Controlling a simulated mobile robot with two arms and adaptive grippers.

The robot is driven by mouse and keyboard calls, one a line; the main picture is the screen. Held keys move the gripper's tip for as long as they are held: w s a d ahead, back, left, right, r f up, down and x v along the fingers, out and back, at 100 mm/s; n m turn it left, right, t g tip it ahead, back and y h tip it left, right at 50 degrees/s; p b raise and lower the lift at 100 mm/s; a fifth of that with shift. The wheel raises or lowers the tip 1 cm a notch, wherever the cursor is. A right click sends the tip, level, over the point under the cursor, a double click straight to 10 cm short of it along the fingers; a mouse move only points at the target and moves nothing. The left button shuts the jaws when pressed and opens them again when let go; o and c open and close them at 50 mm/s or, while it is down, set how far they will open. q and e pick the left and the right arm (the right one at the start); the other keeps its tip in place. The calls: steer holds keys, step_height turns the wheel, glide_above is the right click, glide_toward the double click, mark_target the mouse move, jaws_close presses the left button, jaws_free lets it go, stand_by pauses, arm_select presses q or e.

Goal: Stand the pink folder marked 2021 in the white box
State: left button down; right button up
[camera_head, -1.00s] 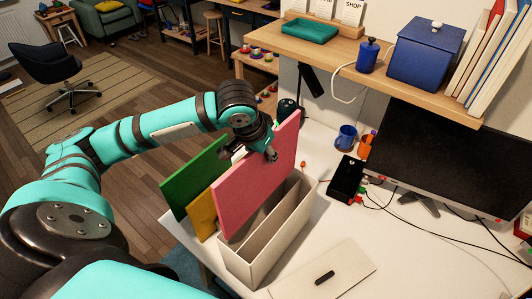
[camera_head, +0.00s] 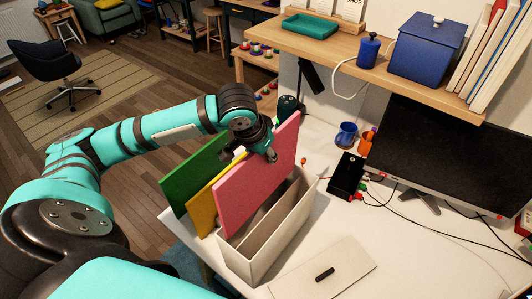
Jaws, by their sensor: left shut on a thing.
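The pink folder (camera_head: 258,178) stands upright at the white box (camera_head: 283,238), its lower part at the box's left compartment. Its lower edge at the far end is hidden behind the box wall. No 2021 mark is readable. My left gripper (camera_head: 267,154) is shut on the pink folder at its upper edge. A green folder (camera_head: 190,178) and a yellow folder (camera_head: 204,207) stand to the left of the pink one. The box's right compartment looks empty. My right gripper is not in view.
A wooden shelf (camera_head: 345,69) with a blue box (camera_head: 425,52) overhangs the desk. A monitor (camera_head: 440,150), a black device (camera_head: 346,177), cables and cups stand right of the white box. A pale flat panel with a dark handle (camera_head: 325,275) lies in front.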

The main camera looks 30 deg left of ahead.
mark_target(266, 175)
arm_select(q)
steer(key=shift+f+b, duration=0.3)
steer(key=shift+f, duration=0.55)
steer(key=shift+f+b, duration=0.45)
steer(key=shift+f, duration=0.9)
steer(key=shift+f+b, duration=0.6)
steer(key=shift+f, duration=1.15)
